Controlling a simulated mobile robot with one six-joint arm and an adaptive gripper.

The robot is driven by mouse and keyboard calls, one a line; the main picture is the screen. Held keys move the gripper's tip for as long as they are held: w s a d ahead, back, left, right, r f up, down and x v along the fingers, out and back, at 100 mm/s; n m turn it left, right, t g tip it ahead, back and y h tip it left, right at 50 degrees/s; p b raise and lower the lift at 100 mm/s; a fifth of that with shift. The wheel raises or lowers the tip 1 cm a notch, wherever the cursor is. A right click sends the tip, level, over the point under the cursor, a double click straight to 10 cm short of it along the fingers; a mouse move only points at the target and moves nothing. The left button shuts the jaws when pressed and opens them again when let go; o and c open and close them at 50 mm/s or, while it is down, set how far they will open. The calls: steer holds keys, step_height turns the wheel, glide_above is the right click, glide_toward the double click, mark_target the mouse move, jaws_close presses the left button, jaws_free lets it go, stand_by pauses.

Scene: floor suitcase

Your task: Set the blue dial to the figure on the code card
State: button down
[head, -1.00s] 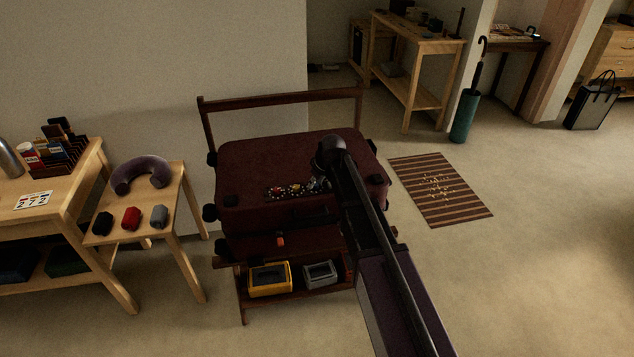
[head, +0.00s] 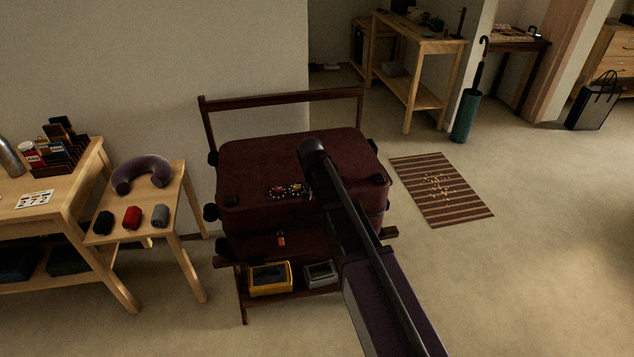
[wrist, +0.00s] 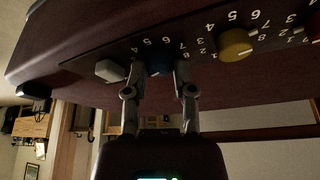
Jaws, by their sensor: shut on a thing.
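The blue dial (wrist: 159,64) sits on the dark number panel of the suitcase in the wrist view. My gripper (wrist: 158,72) has one finger on each side of it and is shut on it. Figures around the dial show in part; the fingers hide others, and I cannot tell the set figure. The yellow dial (wrist: 236,43) is to its right. The maroon suitcase (head: 255,160) lies on a dark rack in the head view, its panel (head: 285,192) partly behind my arm. The code card (head: 35,199) lies on the left wooden table; its figures are too small to read surely.
A small table (head: 180,205) with a neck pillow (head: 141,173) stands left of the suitcase. The rack's lower shelf holds a yellow case (head: 270,279) and a grey one (head: 320,272).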

steer(key=shift+m, duration=0.6)
steer(key=shift+c, duration=2.2)
jaws_free()
steer(key=shift+w, duration=0.1)
steer(key=shift+s, duration=0.2)
